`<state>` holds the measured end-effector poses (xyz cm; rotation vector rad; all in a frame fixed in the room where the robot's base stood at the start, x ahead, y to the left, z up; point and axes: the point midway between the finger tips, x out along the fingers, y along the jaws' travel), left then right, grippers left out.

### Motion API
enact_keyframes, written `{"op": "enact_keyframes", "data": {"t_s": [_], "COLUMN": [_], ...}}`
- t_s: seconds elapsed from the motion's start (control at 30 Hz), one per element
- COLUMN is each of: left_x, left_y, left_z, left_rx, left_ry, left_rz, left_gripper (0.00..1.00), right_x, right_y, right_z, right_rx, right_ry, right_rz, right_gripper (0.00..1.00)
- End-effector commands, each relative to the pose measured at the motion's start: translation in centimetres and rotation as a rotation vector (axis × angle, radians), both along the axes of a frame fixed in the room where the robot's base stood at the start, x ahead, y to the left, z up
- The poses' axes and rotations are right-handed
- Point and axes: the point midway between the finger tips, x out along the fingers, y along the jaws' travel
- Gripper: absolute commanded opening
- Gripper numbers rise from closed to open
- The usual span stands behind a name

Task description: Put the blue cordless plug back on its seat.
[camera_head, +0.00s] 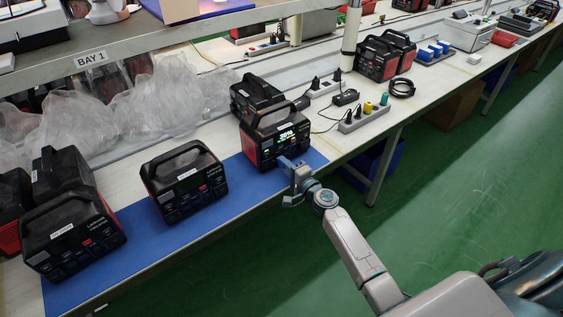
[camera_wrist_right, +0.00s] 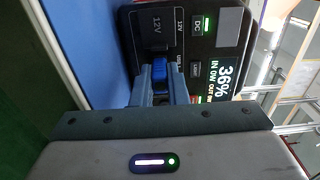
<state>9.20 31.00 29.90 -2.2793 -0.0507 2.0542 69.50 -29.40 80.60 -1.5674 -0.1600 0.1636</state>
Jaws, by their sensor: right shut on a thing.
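The blue cordless plug (camera_wrist_right: 159,71) shows in the right wrist view between the two fingers of my right gripper (camera_wrist_right: 160,82). The fingers are shut on it. Its far end is right at the front panel of the lit power station (camera_wrist_right: 208,50), close to the 12V sockets; I cannot tell whether it is in a socket. In the head view my right gripper (camera_head: 291,166) is at the front of this power station (camera_head: 274,135), which stands on the blue mat. The plug is too small and hidden to make out there. My left gripper is not in view.
More black power stations (camera_head: 184,172) stand on the blue mat (camera_head: 145,238). A power strip (camera_head: 357,118) with yellow and green plugs and a coiled black cable (camera_head: 401,88) lie to the right. Plastic bags (camera_head: 150,100) lie behind. The green floor (camera_head: 450,180) in front is open.

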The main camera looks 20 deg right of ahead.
Motion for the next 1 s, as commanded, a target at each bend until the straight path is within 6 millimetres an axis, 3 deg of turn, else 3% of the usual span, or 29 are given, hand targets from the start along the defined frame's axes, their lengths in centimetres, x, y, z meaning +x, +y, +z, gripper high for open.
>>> {"op": "enact_keyframes", "data": {"t_s": [1.0], "left_x": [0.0], "left_y": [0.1], "left_z": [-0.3], "left_rx": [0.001], "left_ry": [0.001], "left_rz": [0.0], "left_gripper": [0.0], "right_x": [-3.4], "right_y": [-0.7], "right_z": [0.0], "right_rx": [-0.001], "right_ry": [0.0], "right_rz": [0.0], "right_gripper": [0.0]}}
